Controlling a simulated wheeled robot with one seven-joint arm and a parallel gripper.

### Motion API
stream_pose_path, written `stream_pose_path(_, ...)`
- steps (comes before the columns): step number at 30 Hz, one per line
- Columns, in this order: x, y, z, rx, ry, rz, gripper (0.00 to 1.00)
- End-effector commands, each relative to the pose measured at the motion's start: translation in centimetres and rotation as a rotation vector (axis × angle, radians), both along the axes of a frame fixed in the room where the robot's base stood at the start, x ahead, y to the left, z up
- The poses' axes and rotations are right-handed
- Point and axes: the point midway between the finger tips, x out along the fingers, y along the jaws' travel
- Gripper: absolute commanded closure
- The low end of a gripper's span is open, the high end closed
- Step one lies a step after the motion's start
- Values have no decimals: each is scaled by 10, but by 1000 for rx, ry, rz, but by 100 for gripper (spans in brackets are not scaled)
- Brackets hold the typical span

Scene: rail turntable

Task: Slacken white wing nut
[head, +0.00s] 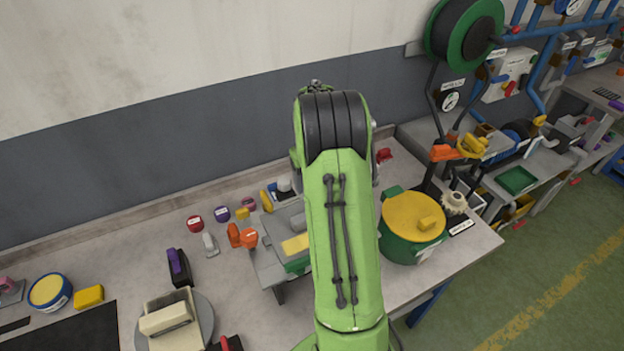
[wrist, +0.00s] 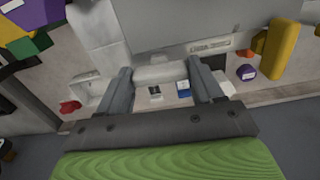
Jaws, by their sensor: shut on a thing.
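In the wrist view, my gripper (wrist: 162,74) has its two grey fingers on either side of a white bar-shaped piece, which I take to be the white wing nut (wrist: 160,73). The fingers are shut on it, and it spans the gap between them. It sits close to the edge of a grey panel (wrist: 165,30). Its lower part and any thread are hidden. In the head view my green arm covers the gripper and the nut.
Near the fingers in the wrist view are a purple knob (wrist: 247,73), a yellow handle (wrist: 281,50) and a red piece (wrist: 70,106). In the head view a green pot with a yellow lid (head: 412,218) stands right of my arm. The wall (head: 130,130) is behind the bench.

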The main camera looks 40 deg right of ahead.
Motion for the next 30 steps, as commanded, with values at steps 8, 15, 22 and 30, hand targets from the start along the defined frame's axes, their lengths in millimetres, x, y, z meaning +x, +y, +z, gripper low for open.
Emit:
stream_pose_path(8,0,0,0,-1,-2,0,8)
stream_pose_path(15,1,0,6,-2,-3,-1,8)
stream_pose_path(22,1,-1,61,-5,-7,-2,8)
stream_pose_path(30,1,-1,135,-3,-5,-1,8)
